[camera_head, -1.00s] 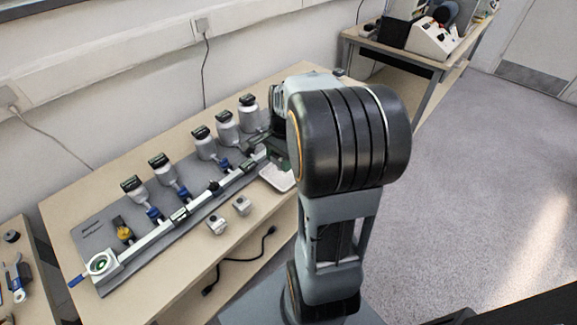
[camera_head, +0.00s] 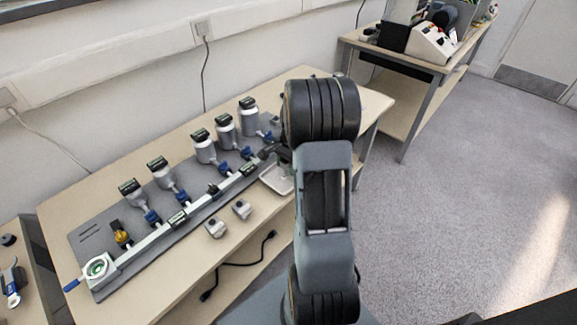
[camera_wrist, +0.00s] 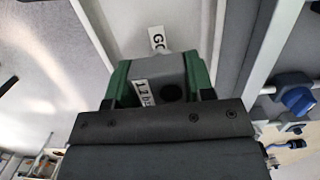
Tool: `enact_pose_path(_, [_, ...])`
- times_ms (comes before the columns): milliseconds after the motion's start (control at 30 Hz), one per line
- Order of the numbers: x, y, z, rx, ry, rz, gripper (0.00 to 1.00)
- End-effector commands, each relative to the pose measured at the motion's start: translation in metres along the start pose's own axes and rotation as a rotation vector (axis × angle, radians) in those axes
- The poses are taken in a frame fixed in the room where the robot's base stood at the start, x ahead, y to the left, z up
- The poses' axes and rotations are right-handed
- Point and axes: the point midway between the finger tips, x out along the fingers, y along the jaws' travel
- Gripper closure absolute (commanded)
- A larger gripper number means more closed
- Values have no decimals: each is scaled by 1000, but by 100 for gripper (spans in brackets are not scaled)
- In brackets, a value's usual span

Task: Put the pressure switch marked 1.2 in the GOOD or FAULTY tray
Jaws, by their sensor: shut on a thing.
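My gripper (camera_wrist: 157,82) is shut on a grey pressure switch (camera_wrist: 168,68), held between its green fingers in the wrist view. A white label on the switch starts with "1."; the rest is hard to read. Just beyond the switch is a white label (camera_wrist: 157,38) of which "GO" shows. In the head view a small pale tray (camera_head: 274,187) lies at the table's front edge, beside my arm. My gripper is mostly hidden behind my arm there. I cannot tell whether the switch touches the tray. No FAULTY label is readable.
Two more small grey blocks (camera_head: 215,228) (camera_head: 242,209) stand on the table's front part. A grey board carries a long rail (camera_head: 160,232) with blue valves and several grey canisters (camera_head: 204,147). A black cable (camera_head: 240,262) lies below. Another bench (camera_head: 390,60) stands behind.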

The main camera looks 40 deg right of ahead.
Motion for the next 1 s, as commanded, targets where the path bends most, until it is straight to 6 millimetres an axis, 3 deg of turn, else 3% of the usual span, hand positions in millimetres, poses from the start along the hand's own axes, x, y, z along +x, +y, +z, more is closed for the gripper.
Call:
enact_pose_path(433, [9,0,-1,-1,1,-1,85])
enact_pose_path(467, [10,0,-1,-1,0,0,50])
enact_pose_path(500, [9,0,-1,-1,0,-1,46])
enact_pose_path(733, [9,0,-1,-1,0,-1,26])
enact_pose_path(1000, [6,0,0,-1,1,-1,26])
